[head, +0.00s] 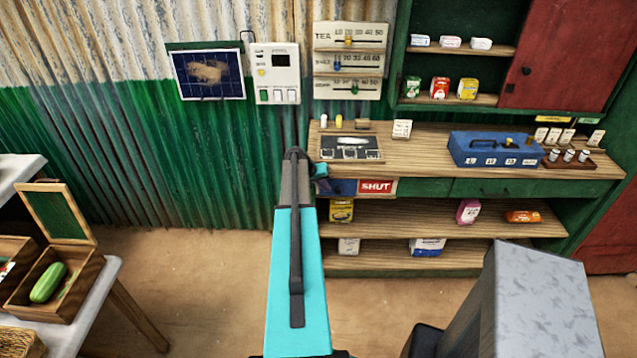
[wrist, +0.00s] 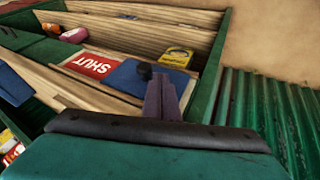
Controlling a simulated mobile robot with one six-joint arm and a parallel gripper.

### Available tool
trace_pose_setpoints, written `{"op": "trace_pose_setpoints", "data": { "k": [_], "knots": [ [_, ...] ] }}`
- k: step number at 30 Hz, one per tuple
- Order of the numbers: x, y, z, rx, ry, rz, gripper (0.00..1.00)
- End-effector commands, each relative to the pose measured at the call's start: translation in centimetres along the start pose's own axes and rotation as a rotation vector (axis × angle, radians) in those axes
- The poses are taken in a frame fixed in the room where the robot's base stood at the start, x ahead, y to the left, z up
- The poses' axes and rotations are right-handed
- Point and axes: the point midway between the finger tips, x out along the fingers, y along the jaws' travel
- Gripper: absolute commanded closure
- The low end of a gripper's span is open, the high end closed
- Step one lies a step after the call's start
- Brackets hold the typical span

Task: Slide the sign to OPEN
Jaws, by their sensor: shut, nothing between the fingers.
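The sign is set in the front edge of the counter. Its red plate reading SHUT (head: 376,187) shows, with a plain blue panel (head: 343,187) to its left. In the wrist view, turned around, the SHUT plate (wrist: 93,66) is left of the blue panel (wrist: 130,78). A dark round knob (wrist: 145,71) appears at the blue panel. My gripper (wrist: 164,95) is shut and empty, its fingers close beside the knob; I cannot tell whether they touch. In the head view my gripper (head: 321,180) is at the blue panel's left end, partly hidden by my arm.
Above the sign, the counter (head: 420,160) holds a scale tray (head: 349,148), a small card (head: 402,128) and a blue box (head: 493,149). A shelf (head: 400,217) with packets lies below. A green corrugated wall (head: 170,170) is to the left. Bare floor lies in front.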

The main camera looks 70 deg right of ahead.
Motion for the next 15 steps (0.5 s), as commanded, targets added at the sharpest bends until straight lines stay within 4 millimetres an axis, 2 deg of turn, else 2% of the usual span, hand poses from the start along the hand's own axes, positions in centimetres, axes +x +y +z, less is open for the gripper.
{"op": "trace_pose_setpoints", "data": {
  "k": [6, 15],
  "knots": [
    [0.7, 0.99, 0.08, -0.001, 0.0, 0.0, 1.0],
    [0.89, 1.1, 0.13, -0.001, 0.0, 0.0, 1.0]
  ]
}}
